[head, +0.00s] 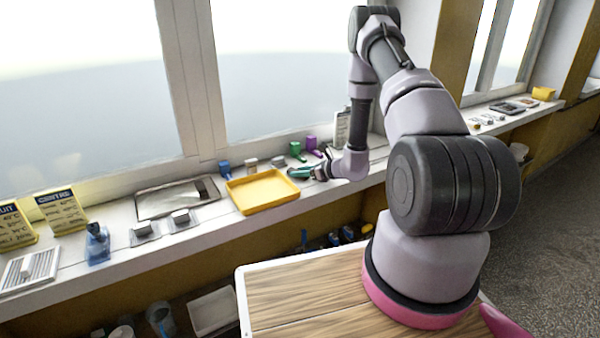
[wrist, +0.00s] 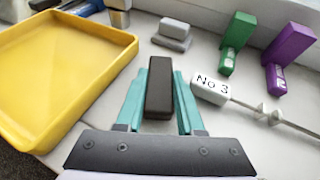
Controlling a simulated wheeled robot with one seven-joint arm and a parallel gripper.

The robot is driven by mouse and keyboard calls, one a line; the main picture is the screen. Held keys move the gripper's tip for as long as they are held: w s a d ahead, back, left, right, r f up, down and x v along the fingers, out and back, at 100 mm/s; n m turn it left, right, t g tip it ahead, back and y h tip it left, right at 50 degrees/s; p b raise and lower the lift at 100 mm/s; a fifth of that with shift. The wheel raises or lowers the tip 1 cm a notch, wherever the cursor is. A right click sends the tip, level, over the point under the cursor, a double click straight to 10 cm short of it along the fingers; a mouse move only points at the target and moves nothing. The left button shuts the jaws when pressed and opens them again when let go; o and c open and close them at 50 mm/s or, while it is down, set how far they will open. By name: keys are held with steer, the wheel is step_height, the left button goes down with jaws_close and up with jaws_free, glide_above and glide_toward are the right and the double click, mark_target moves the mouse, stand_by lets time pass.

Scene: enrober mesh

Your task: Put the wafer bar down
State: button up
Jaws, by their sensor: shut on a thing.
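The wafer bar (wrist: 158,88) is a dark brown, upright-looking block between the two teal fingers of my gripper (wrist: 159,90) in the wrist view. My gripper is shut on it. In the head view my gripper (head: 302,172) is low over the white window sill, just right of the yellow tray; the bar cannot be made out there. Whether the bar touches the sill is not clear. The yellow tray (wrist: 118,38) is empty and lies to the left of the bar. It also shows in the head view (head: 262,208).
A grey block (wrist: 172,38) stands beyond the bar. A white "No 3" handle (wrist: 210,88) with a metal rod lies close on the right. Green (wrist: 236,35) and purple (wrist: 290,45) tools stand behind. A metal tray (head: 150,205) lies left of the yellow tray.

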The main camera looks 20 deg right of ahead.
steer(key=o, duration=0.7)
